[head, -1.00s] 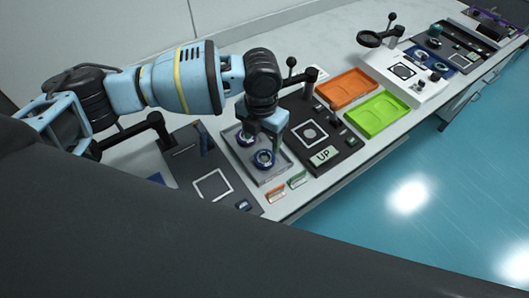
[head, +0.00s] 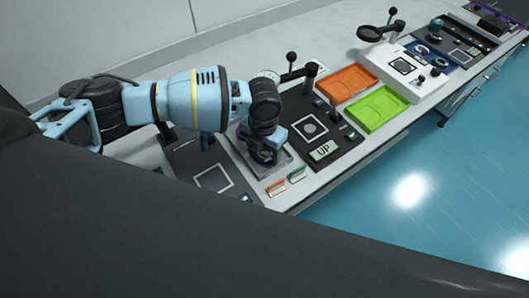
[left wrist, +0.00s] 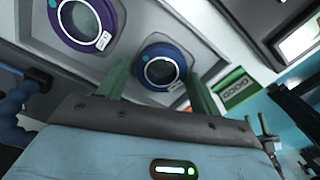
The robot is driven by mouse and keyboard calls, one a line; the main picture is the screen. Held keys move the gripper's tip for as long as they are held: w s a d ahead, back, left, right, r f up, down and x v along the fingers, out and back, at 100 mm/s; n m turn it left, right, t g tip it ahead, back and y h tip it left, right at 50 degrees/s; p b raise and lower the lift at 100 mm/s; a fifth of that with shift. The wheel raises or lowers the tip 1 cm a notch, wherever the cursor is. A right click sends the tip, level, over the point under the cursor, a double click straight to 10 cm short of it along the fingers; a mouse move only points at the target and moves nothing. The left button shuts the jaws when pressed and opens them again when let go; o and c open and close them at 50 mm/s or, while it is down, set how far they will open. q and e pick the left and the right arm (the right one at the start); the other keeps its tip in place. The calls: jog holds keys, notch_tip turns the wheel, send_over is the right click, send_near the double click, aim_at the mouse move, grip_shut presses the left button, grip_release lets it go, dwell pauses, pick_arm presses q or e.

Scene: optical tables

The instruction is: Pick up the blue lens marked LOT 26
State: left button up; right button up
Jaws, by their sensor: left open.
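In the left wrist view a blue lens (left wrist: 152,52) with a dark ring and a small white label lies in the grey tray (left wrist: 140,102). A purple lens (left wrist: 84,42) lies beside it to the upper left, also with a white label. The lettering on both labels is too small to read. My left gripper (left wrist: 160,82) is open, with its green fingers at either side of the blue lens's near part; I cannot tell whether they touch it. In the head view my left gripper (head: 264,158) is over the tray (head: 285,164) and mostly hides the lenses. My right gripper is not in view.
A green card (head: 297,174) and an orange card (head: 276,188) stand at the tray's front. A dark board (head: 335,138) with an "UP" plate lies to the right. Beyond are an orange tray (head: 336,91) and a lime tray (head: 362,119). A black-knobbed post (head: 292,60) stands behind.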

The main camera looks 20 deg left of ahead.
aim_at(265, 156)
pick_arm(q)
jog(key=shift+c, duration=0.4)
jog(key=c, duration=0.7)
jog(key=shift+r, duration=0.1)
jog(key=shift+r, duration=0.8)
jog(key=shift+s+d+r, duration=0.2)
jog(key=shift+r, duration=0.3)
jog(key=shift+s+d+r, duration=0.15)
jog(key=shift+s+r, duration=0.05)
jog(key=shift+r, duration=0.25)
jog(key=s+d, duration=0.3)
jog(key=s, duration=0.1)
jog(key=s+d+r, duration=0.1)
jog(key=s+d, duration=0.2)
jog(key=s, duration=0.1)
jog(key=s+d, duration=0.3)
jog(key=s, duration=0.1)
jog(key=shift+r, duration=0.2)
